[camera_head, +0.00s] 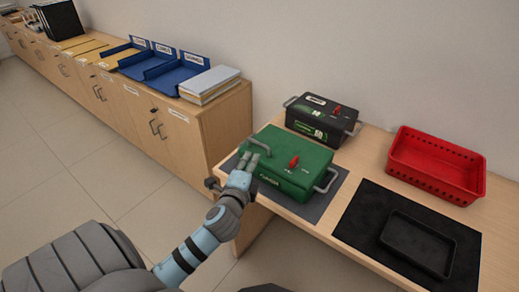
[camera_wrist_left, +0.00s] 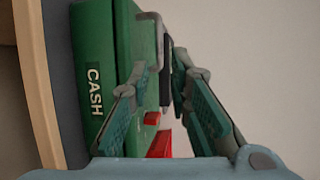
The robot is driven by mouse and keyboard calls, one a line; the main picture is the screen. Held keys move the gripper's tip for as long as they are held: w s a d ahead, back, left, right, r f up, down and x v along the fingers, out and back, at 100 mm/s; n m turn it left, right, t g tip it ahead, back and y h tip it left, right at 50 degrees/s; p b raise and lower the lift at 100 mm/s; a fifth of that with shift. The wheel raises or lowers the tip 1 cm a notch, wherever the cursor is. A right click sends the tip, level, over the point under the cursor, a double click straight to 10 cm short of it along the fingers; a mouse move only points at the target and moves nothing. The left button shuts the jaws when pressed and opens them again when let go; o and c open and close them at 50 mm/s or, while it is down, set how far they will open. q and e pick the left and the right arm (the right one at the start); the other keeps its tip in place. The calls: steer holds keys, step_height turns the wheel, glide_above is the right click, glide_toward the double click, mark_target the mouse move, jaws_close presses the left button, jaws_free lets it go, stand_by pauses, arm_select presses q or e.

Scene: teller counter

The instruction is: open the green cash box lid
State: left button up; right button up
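The green cash box (camera_head: 300,178) stands on a dark grey mat at the counter's left end, its lid (camera_head: 285,147) down. A red latch (camera_head: 294,161) sits on top, and grey handles (camera_head: 327,182) are at its ends. My left gripper (camera_head: 250,160) is over the box's left end, near the left handle (camera_head: 258,144). In the left wrist view the gripper (camera_wrist_left: 168,105) has its fingers apart, with the box (camera_wrist_left: 92,45) marked CASH to the left. A dark grey bar (camera_wrist_left: 166,65) shows beyond, between the fingers; contact cannot be told. My right gripper is out of view.
A black cash box (camera_head: 318,119) stands behind the green one. A red perforated basket (camera_head: 436,165) is at the right. A black tray (camera_head: 417,244) lies on a black mat at the front right. A wooden cabinet (camera_head: 180,130) with blue trays adjoins at left.

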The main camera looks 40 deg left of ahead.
mark_target(259, 143)
arm_select(q)
steer(key=b+x, duration=0.2)
steer(key=x, duration=0.9)
steer(key=shift+w+a+f, duration=0.1)
steer(key=shift+w, duration=0.05)
steer(key=shift+c, duration=0.3)
jaws_close()
